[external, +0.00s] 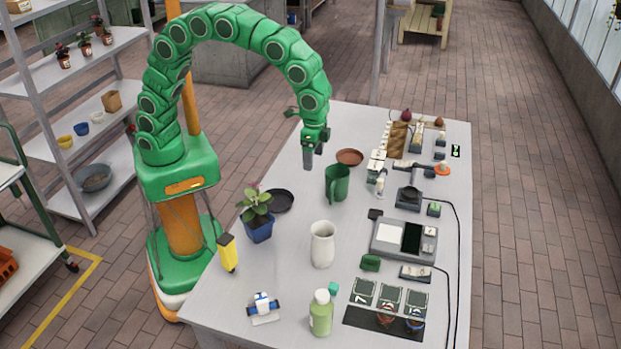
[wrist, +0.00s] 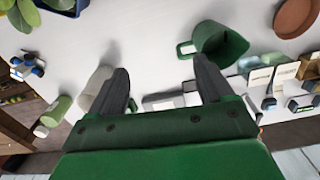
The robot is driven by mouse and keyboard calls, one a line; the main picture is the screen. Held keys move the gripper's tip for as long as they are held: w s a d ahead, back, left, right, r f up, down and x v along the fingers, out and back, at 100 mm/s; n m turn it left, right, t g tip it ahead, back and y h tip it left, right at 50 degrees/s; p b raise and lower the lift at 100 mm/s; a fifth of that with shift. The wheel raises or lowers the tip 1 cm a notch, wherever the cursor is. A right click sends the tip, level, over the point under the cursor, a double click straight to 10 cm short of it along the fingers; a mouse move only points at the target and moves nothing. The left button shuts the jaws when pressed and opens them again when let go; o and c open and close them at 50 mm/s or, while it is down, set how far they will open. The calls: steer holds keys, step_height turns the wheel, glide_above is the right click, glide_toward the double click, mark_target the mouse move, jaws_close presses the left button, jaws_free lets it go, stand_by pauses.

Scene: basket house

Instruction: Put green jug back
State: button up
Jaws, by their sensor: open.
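The green jug (external: 337,184) stands upright on the grey table, right of the middle of the external view. It also shows in the wrist view (wrist: 222,44), with its handle pointing left. My gripper (external: 309,158) hangs above the table, a little to the left of the jug and apart from it. In the wrist view my gripper (wrist: 163,82) has its two dark fingers spread wide, with nothing held between them. The jug appears beyond the right fingertip.
A white vase (external: 322,245) stands in front of the jug. A terracotta saucer (external: 349,157) lies behind it and a dark saucer (external: 280,201) to its left. A potted plant (external: 257,228) is at the left edge. Several devices, including a grey unit (external: 403,240), crowd the right side.

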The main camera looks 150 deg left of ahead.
steer(key=s+d+r+m, duration=0.1)
steer(key=s+d+r, duration=0.15)
steer(key=d, duration=0.55)
steer(key=s+d+r+m, duration=0.2)
steer(key=s+d, duration=0.2)
steer(key=d, duration=0.5)
steer(key=s+d+r+m, duration=0.1)
steer(key=s+d+r, duration=0.2)
steer(key=d, duration=0.5)
steer(key=s+d+f+m, duration=0.1)
steer(key=s+d+m, duration=0.1)
steer(key=s+d, duration=0.5)
steer(key=s+d+m+g, duration=0.1)
steer(key=s+d, duration=0.6)
steer(key=s, duration=0.7)
steer(key=shift+s+d+f+m+g, duration=0.2)
steer(key=shift+f+m+g, duration=0.1)
steer(key=shift+f+m, duration=0.15)
